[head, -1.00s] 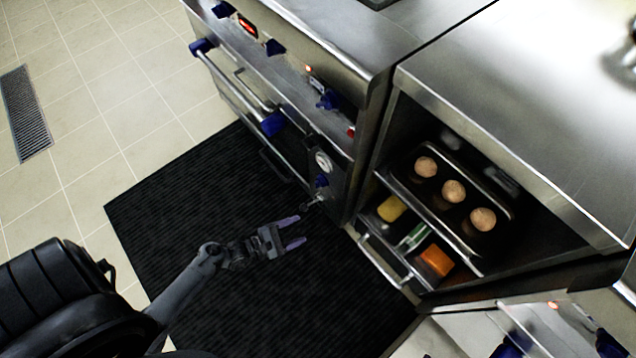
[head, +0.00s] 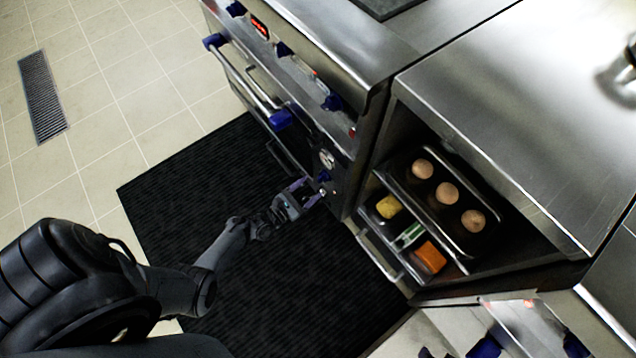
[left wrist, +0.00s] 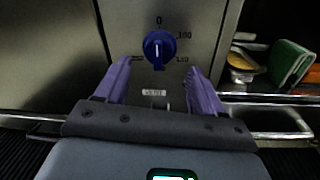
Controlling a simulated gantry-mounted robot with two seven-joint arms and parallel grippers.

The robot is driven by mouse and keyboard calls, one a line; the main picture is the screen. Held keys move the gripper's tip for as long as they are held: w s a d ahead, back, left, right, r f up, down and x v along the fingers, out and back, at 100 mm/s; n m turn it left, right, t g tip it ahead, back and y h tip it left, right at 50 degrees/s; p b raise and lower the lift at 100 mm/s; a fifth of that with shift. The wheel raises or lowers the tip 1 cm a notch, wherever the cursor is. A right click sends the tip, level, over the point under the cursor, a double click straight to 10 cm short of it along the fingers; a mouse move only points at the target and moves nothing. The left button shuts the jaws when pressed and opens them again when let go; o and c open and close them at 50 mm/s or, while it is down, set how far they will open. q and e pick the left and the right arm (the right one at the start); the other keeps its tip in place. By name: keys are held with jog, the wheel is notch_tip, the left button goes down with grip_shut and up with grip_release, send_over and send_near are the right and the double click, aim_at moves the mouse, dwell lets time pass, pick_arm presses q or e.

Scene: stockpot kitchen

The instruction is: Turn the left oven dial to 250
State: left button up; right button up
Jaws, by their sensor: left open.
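A blue dial (left wrist: 160,47) sits on a grey metal panel in the left wrist view, with 0 printed above it and 100 to its upper right. A label at its lower right is too small to read surely. Its setting is not clear. It also shows in the head view (head: 323,176), low on the oven front (head: 312,150), below a round gauge. My left gripper (head: 311,190) is open and empty. In the left wrist view its purple fingers (left wrist: 158,70) point toward the panel, one on each side just below the dial, apart from it. My right gripper is not in view.
A blue-ended oven handle (head: 281,119) and more blue knobs (head: 332,102) are higher on the oven. An open cabinet at right holds a tray with round buns (head: 447,193) and a rack of food (head: 427,257). A black mat (head: 220,190) covers the floor.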

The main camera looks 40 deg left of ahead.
aim_at(318, 181)
pick_arm(q)
jog(key=w+b, duration=0.1)
jog(key=w, duration=0.3)
jog(key=shift+d, duration=0.1)
jog(key=shift+w+d, duration=0.1)
jog(key=shift+w, duration=0.2)
jog(key=shift+w, duration=0.1)
jog(key=c, duration=1.1)
jog(key=shift+o, duration=0.2)
